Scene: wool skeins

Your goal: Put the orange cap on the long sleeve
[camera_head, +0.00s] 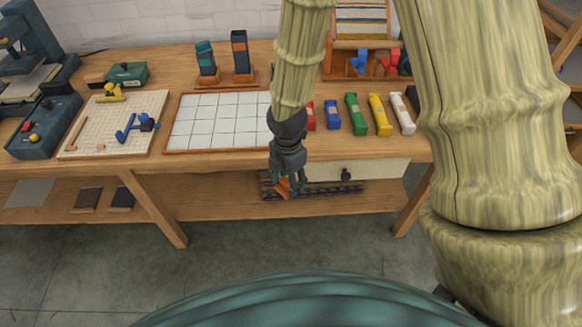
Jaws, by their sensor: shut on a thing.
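My gripper (291,184) hangs pointing down in front of the table's front edge. It is shut on a small orange piece (282,188), which looks like the orange cap and is partly hidden by the fingers. The taller one (240,50), which may be the long sleeve, is right of the shorter one (206,58). Both are well behind my gripper, and I cannot make out their tops in detail.
A white gridded tray (168,150) lies on the wooden table (225,166), left of my gripper. Red, blue, green (356,114), yellow and white skeins lie to its right. A pegboard (75,145) with yellow and blue pieces is farther left. My arm hides part of the table.

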